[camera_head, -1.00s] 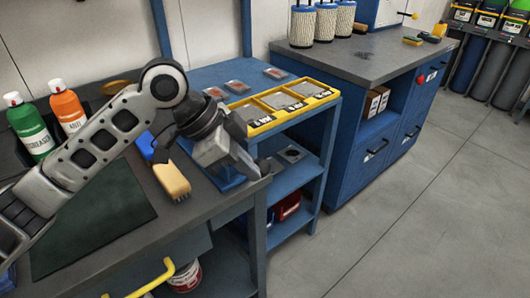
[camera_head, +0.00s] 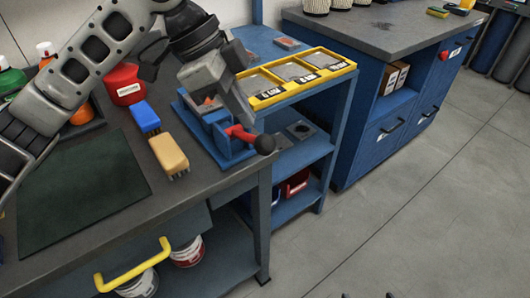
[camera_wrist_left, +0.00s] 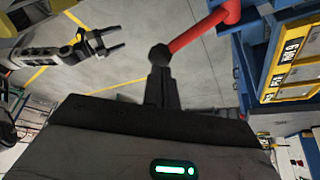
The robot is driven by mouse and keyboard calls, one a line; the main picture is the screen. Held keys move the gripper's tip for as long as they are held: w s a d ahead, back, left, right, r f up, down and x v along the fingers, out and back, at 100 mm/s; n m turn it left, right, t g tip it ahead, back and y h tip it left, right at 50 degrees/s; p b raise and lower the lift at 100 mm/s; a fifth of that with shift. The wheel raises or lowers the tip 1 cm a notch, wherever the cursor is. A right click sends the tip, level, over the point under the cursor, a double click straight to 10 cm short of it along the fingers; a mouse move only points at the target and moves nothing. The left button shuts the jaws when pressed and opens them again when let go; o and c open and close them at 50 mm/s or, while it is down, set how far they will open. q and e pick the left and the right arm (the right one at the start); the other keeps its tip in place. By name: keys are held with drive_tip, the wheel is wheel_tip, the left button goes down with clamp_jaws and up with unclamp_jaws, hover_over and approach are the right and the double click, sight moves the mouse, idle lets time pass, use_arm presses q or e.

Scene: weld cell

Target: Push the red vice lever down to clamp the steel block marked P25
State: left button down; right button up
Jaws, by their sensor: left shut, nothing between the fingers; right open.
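The blue vice (camera_head: 228,150) stands at the right end of the dark bench in the head view. Its red lever (camera_head: 238,133) sticks out to the right and ends in a black knob (camera_head: 264,145). My left gripper (camera_head: 243,115) is shut and empty, above the vice and close to the lever. In the left wrist view its fingers (camera_wrist_left: 160,85) point at the black knob (camera_wrist_left: 159,55) on the red lever (camera_wrist_left: 205,28); contact is unclear. The steel block marked P25 cannot be made out, as my gripper covers much of the vice. My right gripper (camera_wrist_left: 115,42) is open, away over the floor.
A wooden brush (camera_head: 168,153) and a blue-handled item (camera_head: 145,118) lie left of the vice. A red container (camera_head: 124,84) stands behind them. A yellow-framed tray (camera_head: 255,84) sits on the blue shelf beyond. The floor right of the bench is clear.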

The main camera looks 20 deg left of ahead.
sight(259, 138)
use_arm(q)
drive_tip(key=b+x, duration=0.3)
drive_tip(key=shift+f, duration=0.3)
drive_tip(key=shift+d+f, duration=0.15)
drive_tip(key=shift+f, duration=0.05)
use_arm(e)
drive_tip(key=shift+w+a+f+m+t+y, duration=0.3)
drive_tip(key=shift+a+f, duration=0.1)
drive_tip(key=shift+a, duration=0.15)
